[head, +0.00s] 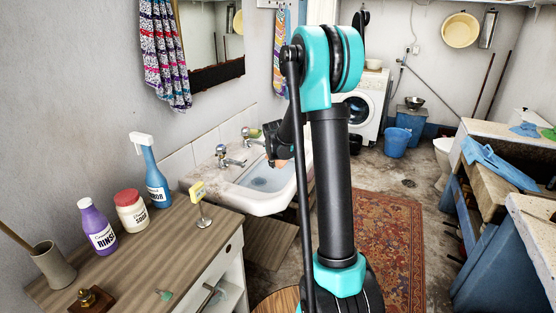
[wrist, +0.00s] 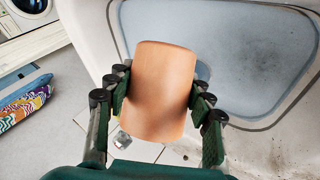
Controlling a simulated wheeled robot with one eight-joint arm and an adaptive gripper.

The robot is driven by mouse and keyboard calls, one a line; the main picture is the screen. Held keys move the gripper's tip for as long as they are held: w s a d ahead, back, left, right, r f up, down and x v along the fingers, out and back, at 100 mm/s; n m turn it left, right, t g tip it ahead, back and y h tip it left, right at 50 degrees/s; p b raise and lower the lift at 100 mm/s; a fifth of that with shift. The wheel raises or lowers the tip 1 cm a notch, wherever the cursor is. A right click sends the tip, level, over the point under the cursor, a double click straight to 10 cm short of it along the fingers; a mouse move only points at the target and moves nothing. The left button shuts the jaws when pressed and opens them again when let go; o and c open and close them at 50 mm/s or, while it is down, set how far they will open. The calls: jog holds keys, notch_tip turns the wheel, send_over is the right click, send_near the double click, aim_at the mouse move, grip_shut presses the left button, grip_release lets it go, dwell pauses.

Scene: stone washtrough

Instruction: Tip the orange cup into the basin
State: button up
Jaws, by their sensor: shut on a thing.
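The orange cup (wrist: 163,88) is between the two fingers of my gripper (wrist: 160,92) in the wrist view, with the fingers closed on its sides. Its side faces the camera and its opening is not visible, so I cannot tell how far it tilts or what it holds. The white basin (wrist: 240,12) lies behind and beyond the cup, with a blue-grey inside. In the head view my gripper (head: 276,150) is over the basin (head: 270,207), near its far side. Only a small orange patch of the cup (head: 281,163) shows there.
Two taps (head: 230,158) stand along the basin's wall side. A patterned rug (head: 390,240) covers floor to the right.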

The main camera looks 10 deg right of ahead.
dwell(0.3)
jog(key=shift+w+a+f+n+g+h, duration=0.15)
jog(key=shift+n+g+h, duration=0.15)
jog(key=shift+g+h, duration=0.35)
dwell(0.7)
jog(key=shift+a+h, duration=0.15)
jog(key=shift+h, duration=0.2)
jog(key=shift+f+n+g+h, duration=0.1)
jog(key=shift+n+g+h, duration=0.15)
jog(key=shift+n+h, duration=0.25)
dwell(0.4)
